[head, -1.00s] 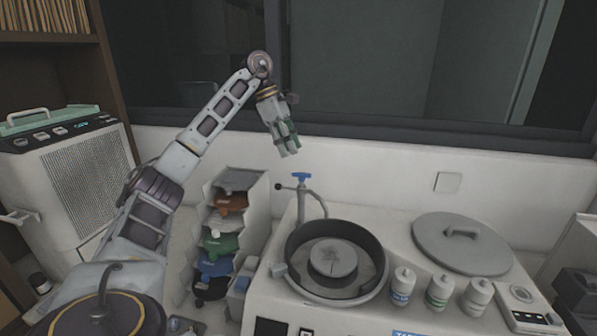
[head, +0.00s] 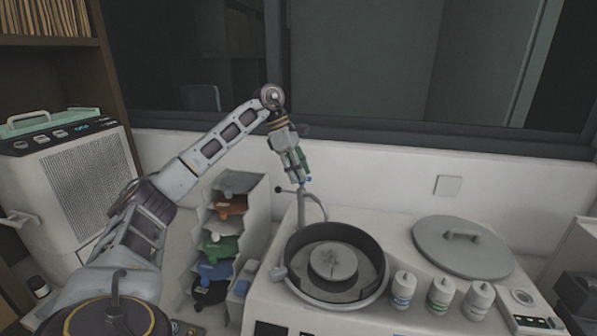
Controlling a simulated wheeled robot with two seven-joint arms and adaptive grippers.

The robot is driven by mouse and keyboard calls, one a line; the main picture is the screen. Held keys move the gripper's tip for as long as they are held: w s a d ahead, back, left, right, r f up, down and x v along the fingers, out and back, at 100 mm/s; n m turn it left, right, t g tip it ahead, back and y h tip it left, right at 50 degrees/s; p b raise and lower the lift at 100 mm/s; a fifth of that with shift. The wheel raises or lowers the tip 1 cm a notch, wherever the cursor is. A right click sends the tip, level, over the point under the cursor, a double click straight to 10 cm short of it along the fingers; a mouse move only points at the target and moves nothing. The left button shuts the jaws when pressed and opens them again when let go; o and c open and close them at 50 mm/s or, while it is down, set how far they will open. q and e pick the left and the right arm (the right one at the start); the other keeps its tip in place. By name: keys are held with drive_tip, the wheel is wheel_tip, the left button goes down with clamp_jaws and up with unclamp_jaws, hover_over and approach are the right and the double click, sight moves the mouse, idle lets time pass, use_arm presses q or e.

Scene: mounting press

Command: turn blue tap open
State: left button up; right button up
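The blue tap (head: 309,179) tops a thin grey pipe (head: 301,203) at the back of the white press. Only a small bit of blue shows; the rest is hidden behind my gripper. My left gripper (head: 300,178) points down from above, with its fingertips at the tap handle. I cannot tell whether the fingers touch the handle, or whether they are open or shut on it. My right gripper is not in view.
A round dark bowl (head: 372,290) with a grey disc in it lies in front of the tap. Several white bottles (head: 403,288) and a grey lid (head: 462,248) are to the right. A stacked holder (head: 248,215) stands left of the tap. The wall is close behind.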

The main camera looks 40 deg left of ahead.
use_arm(q)
clamp_jaws()
